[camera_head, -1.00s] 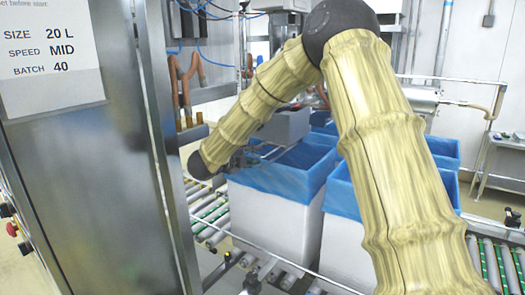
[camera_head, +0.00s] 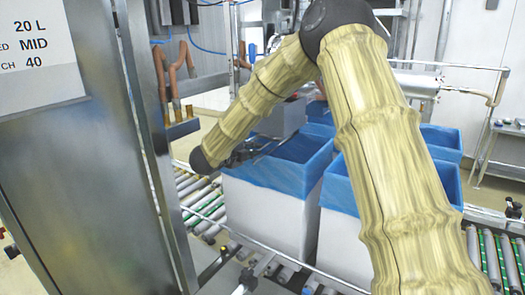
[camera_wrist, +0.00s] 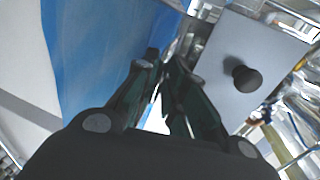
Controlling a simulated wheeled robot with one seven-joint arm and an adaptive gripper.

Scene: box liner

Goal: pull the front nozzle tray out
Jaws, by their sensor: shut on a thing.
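My gripper (camera_wrist: 160,70) is closed in the wrist view, with its dark green fingertips close together beside a blue liner. What it grips between the tips is hidden. A grey panel with a black round knob (camera_wrist: 241,78) is just right of the fingers, apart from them; I cannot tell whether it is the front nozzle tray. In the head view the gripper (camera_head: 243,154) is small and partly hidden, over the near edge of a blue-lined white box. A grey housing (camera_head: 282,118) stands behind it.
White boxes with blue liners (camera_head: 272,207) stand on the roller conveyor (camera_head: 203,207), with a rail in front. A steel cabinet (camera_head: 85,180) fills the left. Copper-coloured pipes (camera_head: 172,75) hang behind it. A side table (camera_head: 505,150) stands at the far right.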

